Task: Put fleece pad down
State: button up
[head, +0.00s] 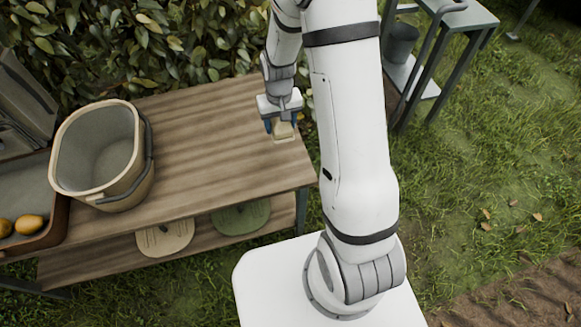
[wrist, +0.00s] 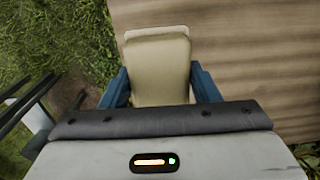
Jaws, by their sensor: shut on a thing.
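The fleece pad (wrist: 160,72) is a cream, folded-looking pad between the blue fingers of my gripper (wrist: 160,88) in the wrist view. My gripper is shut on it, a finger at each side. In the head view my gripper (head: 282,124) points down near the right end of the wooden bench (head: 205,150), and the pad (head: 284,134) shows just below the fingers. The bench's planks lie beside and below the pad. I cannot tell whether the pad touches the wood.
A cream bucket with a dark handle (head: 130,185) stands on the bench's left part. A tray (head: 55,225) with yellow-orange fruit is at far left. Round pads, one beige (head: 165,238) and one green (head: 241,216), lie on the lower shelf. The bench's middle top is clear.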

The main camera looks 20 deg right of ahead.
jog(key=b, duration=0.5)
send_over(286, 166)
jog(key=f, duration=0.1)
jog(key=shift+f+b, duration=0.75)
jog(key=shift+f, duration=4.15)
jog(key=o, duration=1)
notch_tip(286, 166, up, 13)
jog(key=p, duration=0.2)
jog(key=s+r, duration=0.4)
jog(key=s+d+r+t, duration=0.1)
jog(key=s+r, duration=0.4)
jog(key=s+r+t, duration=0.1)
jog(key=s+r, duration=0.3)
jog(key=shift+s+d+r, duration=0.15)
jog(key=shift+s+d, duration=0.1)
jog(key=shift+s, duration=0.05)
